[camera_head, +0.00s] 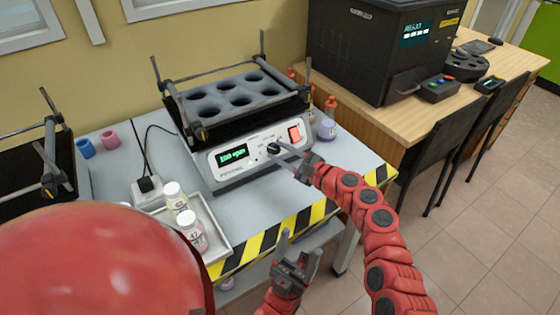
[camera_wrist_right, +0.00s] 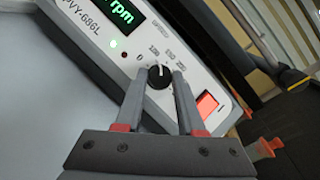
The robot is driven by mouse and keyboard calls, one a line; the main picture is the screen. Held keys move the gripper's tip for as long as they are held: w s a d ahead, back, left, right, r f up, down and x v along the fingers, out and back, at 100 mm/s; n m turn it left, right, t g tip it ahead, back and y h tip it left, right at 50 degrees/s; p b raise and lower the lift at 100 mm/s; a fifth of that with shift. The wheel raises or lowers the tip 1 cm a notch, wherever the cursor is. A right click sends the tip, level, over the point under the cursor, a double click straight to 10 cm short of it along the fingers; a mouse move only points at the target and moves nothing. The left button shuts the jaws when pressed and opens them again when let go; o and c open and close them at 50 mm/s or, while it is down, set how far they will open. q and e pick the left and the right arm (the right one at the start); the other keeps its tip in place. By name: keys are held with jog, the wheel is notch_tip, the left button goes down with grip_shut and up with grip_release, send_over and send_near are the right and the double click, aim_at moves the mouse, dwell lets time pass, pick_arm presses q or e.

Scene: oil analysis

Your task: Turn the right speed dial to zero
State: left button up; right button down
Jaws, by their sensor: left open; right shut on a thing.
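The shaker (camera_head: 245,140) stands on the grey table, its white front panel facing me. Its speed dial (camera_wrist_right: 159,76) is a black knob with a white pointer line, between printed speed marks with a 0 at the left. The green display (camera_head: 234,154) appears to read a three-digit rpm value. My right gripper (camera_wrist_right: 158,78) has its two fingers on either side of the dial, closed around it. In the head view, the right gripper (camera_head: 285,156) partly covers the dial. My left gripper (camera_head: 288,248) is open and empty in front of the striped table edge.
A lit red switch (camera_head: 295,134) sits right of the dial. A tray (camera_head: 222,232) with two white-capped bottles (camera_head: 190,228) stands at the front left. A power plug block (camera_head: 147,190) lies behind it. A black machine (camera_head: 375,50) is on the wooden desk.

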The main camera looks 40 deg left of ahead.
jog(key=n+g+b, duration=0.1)
jog(key=n+b, duration=0.1)
jog(key=n, duration=0.1)
jog(key=n+g+h+b, duration=0.1)
jog(key=n+g+b, duration=0.1)
jog(key=n+b, duration=0.1)
jog(key=shift+w+f, duration=0.1)
jog(key=shift+w, duration=0.05)
jog(key=shift+w+r+n+g+h+b, duration=0.15)
jog(key=shift+n+h+b, duration=0.25)
jog(key=shift+n, duration=0.4)
jog(key=shift+s+r+n+g+h+b, duration=0.15)
jog(key=shift+n+h+b, duration=0.15)
jog(key=shift+n+b, duration=0.35)
jog(key=shift+w+n, duration=0.1)
jog(key=shift+n, duration=0.25)
jog(key=c, duration=0.5)
grip_release()
jog(key=p+v, duration=0.3)
jog(key=v, duration=1.4)
jog(key=shift+w+d+r, duration=0.15)
jog(key=shift+w, duration=0.05)
